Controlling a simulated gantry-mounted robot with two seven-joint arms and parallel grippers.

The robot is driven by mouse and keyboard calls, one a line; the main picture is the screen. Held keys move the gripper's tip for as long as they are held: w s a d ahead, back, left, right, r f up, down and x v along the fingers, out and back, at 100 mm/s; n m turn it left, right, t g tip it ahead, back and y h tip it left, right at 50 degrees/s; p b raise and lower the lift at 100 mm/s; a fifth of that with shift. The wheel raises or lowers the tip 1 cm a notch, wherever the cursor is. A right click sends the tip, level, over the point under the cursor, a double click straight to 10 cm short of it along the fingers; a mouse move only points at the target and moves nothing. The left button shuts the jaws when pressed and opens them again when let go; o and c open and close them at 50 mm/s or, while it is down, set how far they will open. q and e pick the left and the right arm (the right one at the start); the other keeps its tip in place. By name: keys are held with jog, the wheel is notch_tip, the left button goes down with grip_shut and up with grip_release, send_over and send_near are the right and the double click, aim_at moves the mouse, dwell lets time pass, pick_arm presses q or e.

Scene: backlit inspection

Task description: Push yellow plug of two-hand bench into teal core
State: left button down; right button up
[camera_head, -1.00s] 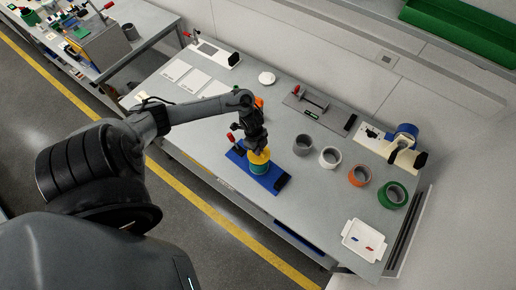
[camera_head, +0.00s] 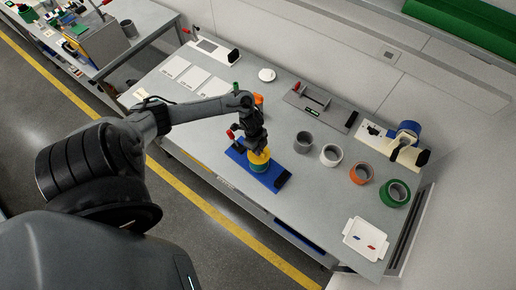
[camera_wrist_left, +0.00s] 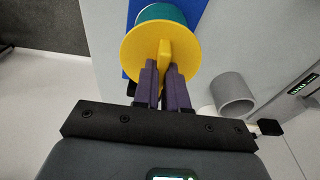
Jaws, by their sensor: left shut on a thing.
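The yellow plug (camera_wrist_left: 138,48) shows in the left wrist view as a round disc with a raised grip bar (camera_wrist_left: 165,52). My left gripper (camera_wrist_left: 165,72) is shut on that bar. The teal core (camera_wrist_left: 160,13) lies directly behind the disc, mostly hidden by it. In the head view the yellow plug (camera_head: 260,157) sits on top of the teal core (camera_head: 259,168), upright on a blue base (camera_head: 266,179). I cannot tell whether a gap is left between them. My left gripper (camera_head: 257,146) comes down on the plug from above. My right gripper is not in view.
A red-handled clamp (camera_head: 231,133) stands on the blue base, close to my gripper. A grey ring (camera_head: 303,143), white roll (camera_head: 331,155), orange roll (camera_head: 360,173) and green roll (camera_head: 395,193) stand to the right. A white tray (camera_head: 366,239) is at the front right.

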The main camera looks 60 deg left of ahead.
pick_arm(q)
jog(key=shift+f, duration=0.2)
jog(key=c, duration=1.1)
grip_release()
jog(key=shift+r, duration=0.1)
jog(key=shift+r, duration=0.35)
notch_tip(320, 180, up, 10)
jog(key=a, duration=0.1)
jog(key=shift+s+a, duration=0.2)
jog(key=shift+s, duration=0.2)
